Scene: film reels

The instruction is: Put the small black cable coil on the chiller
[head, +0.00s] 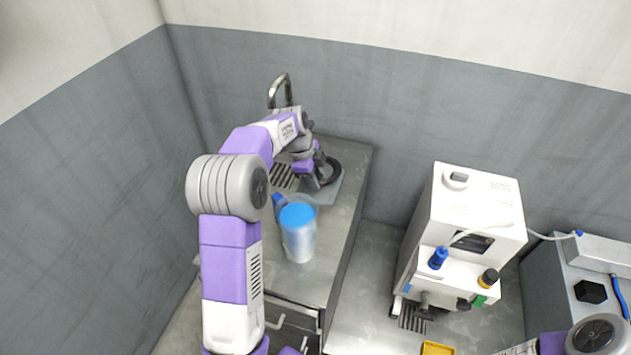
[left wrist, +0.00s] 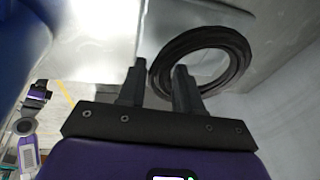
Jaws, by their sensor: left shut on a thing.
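The small black cable coil (head: 333,169) is a dark ring at the far end of the steel counter. It shows large in the left wrist view (left wrist: 241,58). My left gripper (head: 313,180) is shut on the coil's near rim. In the left wrist view its fingers (left wrist: 159,75) stand on either side of that rim, one of them inside the ring. The contact is partly hidden in the head view. A white boxy machine (head: 475,205), apparently the chiller, stands right of the counter, with a cap on its top. My right gripper is out of view.
A grey unit with a black knob (head: 590,291) stands at far right. Walls close off the left and back.

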